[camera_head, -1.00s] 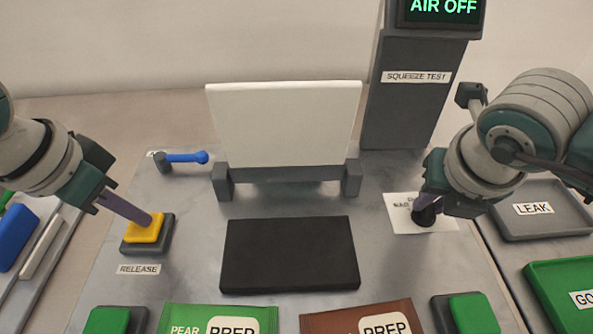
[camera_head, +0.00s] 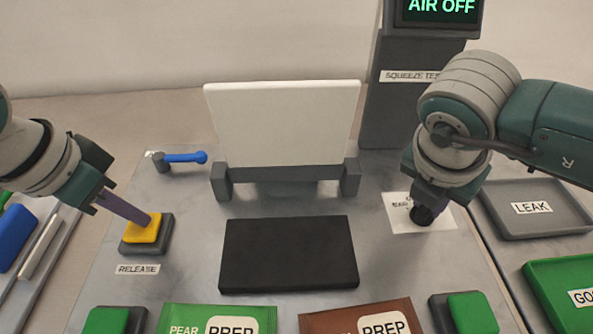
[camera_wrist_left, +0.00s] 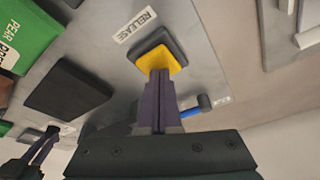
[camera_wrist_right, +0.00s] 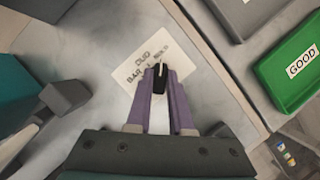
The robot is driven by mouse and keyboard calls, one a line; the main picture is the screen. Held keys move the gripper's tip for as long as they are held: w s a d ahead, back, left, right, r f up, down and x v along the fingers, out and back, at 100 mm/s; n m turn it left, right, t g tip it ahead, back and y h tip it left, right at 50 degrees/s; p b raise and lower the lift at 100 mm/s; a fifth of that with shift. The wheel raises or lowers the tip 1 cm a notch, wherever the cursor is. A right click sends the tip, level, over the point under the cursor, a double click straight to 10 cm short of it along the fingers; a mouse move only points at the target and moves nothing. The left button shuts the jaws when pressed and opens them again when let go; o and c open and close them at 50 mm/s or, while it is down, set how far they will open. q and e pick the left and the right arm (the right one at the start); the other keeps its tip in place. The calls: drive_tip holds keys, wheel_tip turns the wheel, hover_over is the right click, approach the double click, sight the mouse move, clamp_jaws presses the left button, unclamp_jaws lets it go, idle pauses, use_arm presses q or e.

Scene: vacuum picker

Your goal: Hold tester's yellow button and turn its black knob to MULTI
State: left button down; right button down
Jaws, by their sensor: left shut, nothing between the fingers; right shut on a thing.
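The yellow button (camera_head: 143,229) sits on a dark base above the RELEASE label at the left of the tester. My left gripper (camera_head: 146,220) is shut and empty, with its fingertips on the button; the left wrist view also shows them touching it (camera_wrist_left: 158,70). The black knob (camera_head: 422,215) stands on a white label card (camera_head: 402,222) at the right. My right gripper (camera_wrist_right: 160,80) is shut on the knob. The right wrist view shows a white pointer line on the knob and the words DUO and BAR on the card. I cannot read MULTI clearly.
A blue-handled lever (camera_head: 185,157) stands behind the button. A white panel (camera_head: 283,125) and black pad (camera_head: 288,254) fill the middle. A screen (camera_head: 438,8) reads AIR OFF. The grey LEAK tray (camera_head: 537,222) and green tray (camera_head: 560,268) lie right.

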use_arm(q)
drive_tip(key=shift+s+f, duration=0.2)
drive_tip(key=shift+f, duration=0.15)
use_arm(e)
drive_tip(key=shift+a, duration=0.35)
